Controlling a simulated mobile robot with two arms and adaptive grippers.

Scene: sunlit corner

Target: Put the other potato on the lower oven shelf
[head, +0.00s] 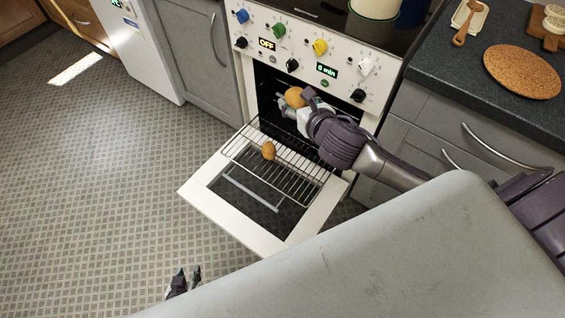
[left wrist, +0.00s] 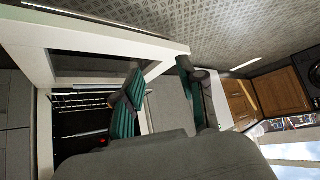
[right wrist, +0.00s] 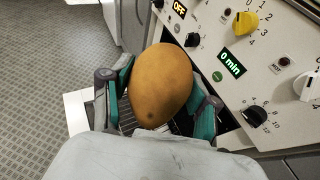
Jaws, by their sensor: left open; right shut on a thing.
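My right gripper (head: 290,106) is shut on a brown potato (head: 295,97) at the oven opening, above the pulled-out shelf. In the right wrist view the held potato (right wrist: 161,84) sits between both fingers. A second potato (head: 269,151) lies on the wire oven shelf (head: 300,185), which extends over the open oven door (head: 200,193). My left gripper (head: 184,279) is open and empty, low near the floor in front of the door. It also shows in the left wrist view (left wrist: 160,90). The oven's inside is dark and partly hidden by my right arm.
The oven's control panel (head: 300,52) with knobs is just above the opening. Grey cabinets flank the oven. The right counter (head: 455,75) carries a cork mat (head: 522,72) and a wooden spoon (head: 462,32). The floor (head: 90,190) to the left is clear.

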